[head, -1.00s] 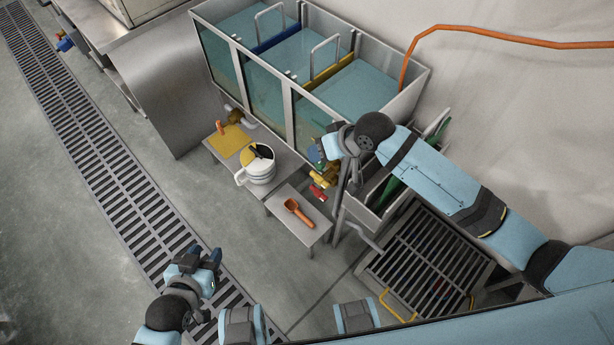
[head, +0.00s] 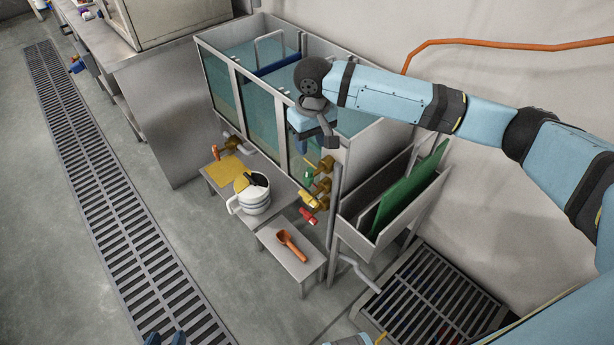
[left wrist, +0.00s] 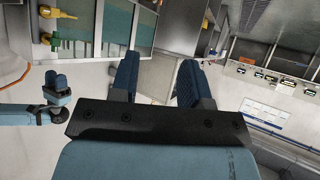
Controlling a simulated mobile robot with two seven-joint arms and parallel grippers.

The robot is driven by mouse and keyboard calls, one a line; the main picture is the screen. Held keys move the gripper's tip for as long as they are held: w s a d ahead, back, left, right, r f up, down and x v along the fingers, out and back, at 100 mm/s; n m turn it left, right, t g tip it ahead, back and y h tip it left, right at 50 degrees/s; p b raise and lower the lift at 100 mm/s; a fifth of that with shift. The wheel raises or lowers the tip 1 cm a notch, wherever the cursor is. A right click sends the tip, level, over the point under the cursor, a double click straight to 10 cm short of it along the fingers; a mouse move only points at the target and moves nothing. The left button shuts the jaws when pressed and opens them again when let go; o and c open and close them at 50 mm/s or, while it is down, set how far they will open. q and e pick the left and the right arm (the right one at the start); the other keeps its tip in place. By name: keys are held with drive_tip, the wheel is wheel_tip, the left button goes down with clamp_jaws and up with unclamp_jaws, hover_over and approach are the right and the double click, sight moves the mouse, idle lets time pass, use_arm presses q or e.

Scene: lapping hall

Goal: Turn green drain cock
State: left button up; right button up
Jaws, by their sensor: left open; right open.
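The green drain cock (head: 308,178) sits on a brass valve low on the front of the tank, near its right end. It lies above a yellow handle (head: 309,199) and a red handle (head: 309,216). Green also shows at the left of the left wrist view (left wrist: 55,43). My right gripper (head: 323,141) is open, in front of the tank and above the green cock in the picture, apart from it. My left gripper (head: 166,339) barely shows at the bottom edge, far from the valves. Its spread, empty fingers show in the left wrist view (left wrist: 158,80).
A low bench (head: 217,187) holds a white jug (head: 252,201) and a yellow cloth (head: 231,168). A lower stand (head: 300,267) holds an orange scoop (head: 291,245). A rack with a green board (head: 408,192) stands right of the valves. The floor at left is clear.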

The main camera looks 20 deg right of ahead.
sight(310, 168)
wheel_tip(310, 168, down, 11)
drive_tip(key=shift+a+b, duration=0.15)
drive_tip(key=shift+b, duration=0.8)
drive_tip(key=shift+s, duration=0.1)
clamp_jaws()
